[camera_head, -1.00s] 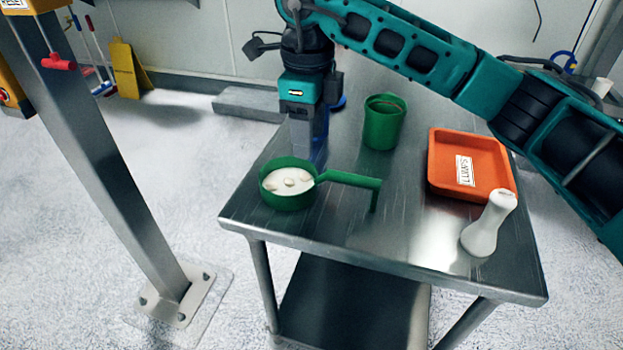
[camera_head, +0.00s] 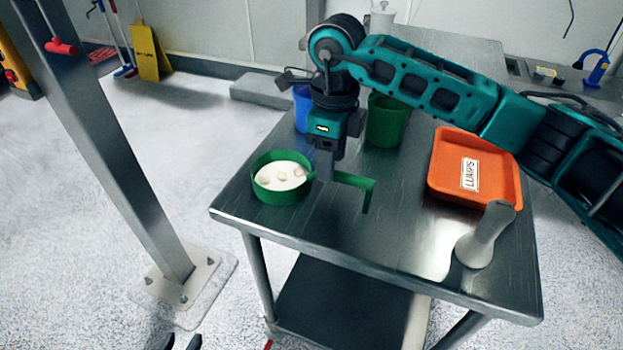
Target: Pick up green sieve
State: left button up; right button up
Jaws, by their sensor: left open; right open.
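The green sieve (camera_head: 267,193) stands near the left edge of the steel table, its round bowl holding white powder with several pale lumps. Its handle (camera_head: 357,181) points right and ends in a downward leg. My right gripper (camera_head: 323,172) hangs down at the handle close to the bowl. It is open and covers part of the handle; whether the fingers touch it I cannot tell. My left gripper (camera_head: 181,342) shows only as two dark, separated tips at the bottom edge, open and away from the table.
A green container (camera_head: 385,122) and a partly hidden blue container (camera_head: 302,108) stand behind my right gripper. The table's front middle (camera_head: 350,240) is clear. A metal post (camera_head: 125,170) stands at left.

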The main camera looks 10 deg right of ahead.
aim_at(333, 200)
jog(key=shift+s+d+f+p, duration=0.1)
jog(key=shift+f, duration=0.95)
jog(key=shift+s+d+f+p, duration=0.1)
jog(key=shift+s+f, duration=0.05)
jog(key=shift+f, duration=0.9)
jog(key=shift+s+d+f+p, duration=0.1)
jog(key=shift+f, duration=0.95)
jog(key=shift+c, duration=0.3)
jog(key=shift+r, duration=0.1)
grip_shut()
